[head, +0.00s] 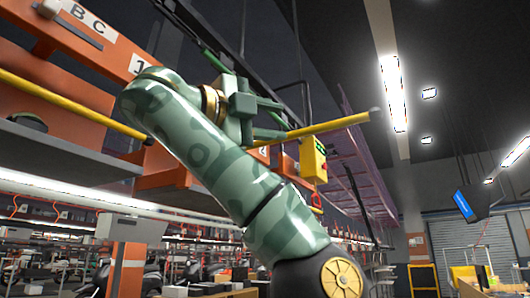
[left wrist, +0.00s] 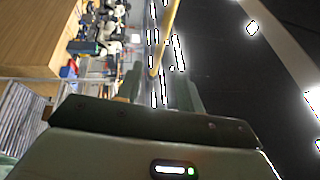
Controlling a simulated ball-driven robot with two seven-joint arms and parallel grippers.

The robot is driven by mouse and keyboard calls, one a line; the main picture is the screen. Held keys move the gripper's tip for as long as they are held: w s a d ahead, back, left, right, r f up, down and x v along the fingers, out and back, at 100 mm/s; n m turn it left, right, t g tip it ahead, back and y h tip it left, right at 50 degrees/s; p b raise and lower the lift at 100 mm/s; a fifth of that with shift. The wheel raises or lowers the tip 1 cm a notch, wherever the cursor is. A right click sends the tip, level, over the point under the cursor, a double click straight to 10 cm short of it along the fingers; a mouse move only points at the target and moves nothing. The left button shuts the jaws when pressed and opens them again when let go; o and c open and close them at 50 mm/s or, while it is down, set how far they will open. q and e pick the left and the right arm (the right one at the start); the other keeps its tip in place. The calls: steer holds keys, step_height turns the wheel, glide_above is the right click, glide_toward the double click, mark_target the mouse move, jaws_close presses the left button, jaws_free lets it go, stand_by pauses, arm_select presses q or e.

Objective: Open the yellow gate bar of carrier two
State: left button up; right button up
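The yellow gate bar (head: 340,124) of carrier two sticks out to the right, rising slightly, to a grey-capped free end. Its inner part is hidden behind my left gripper and arm. Carrier two (head: 286,165) is orange and mostly hidden by my arm. My left gripper (head: 281,118) is at the bar's left part, fingers pointing right and spread apart. In the left wrist view the bar (left wrist: 167,35) shows between the two fingers (left wrist: 158,88), with no clear grip on it. My right gripper is not in view.
Orange carrier one (head: 75,85), plate "1", stands at left with its own yellow bar (head: 60,100) sloping across its front. A yellow box (head: 313,160) with a green display hangs just below carrier two's bar. A monitor (head: 478,200) hangs far right. Space right of the bar's end looks clear.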

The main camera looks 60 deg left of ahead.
arm_select(q)
steer(key=shift+s+d+f+b, duration=0.1)
steer(key=shift+s+b, duration=0.25)
steer(key=shift+s, duration=0.35)
steer(key=shift+s+d+f+b, duration=0.1)
steer(key=shift+s+b, duration=0.2)
steer(key=shift+s, duration=0.4)
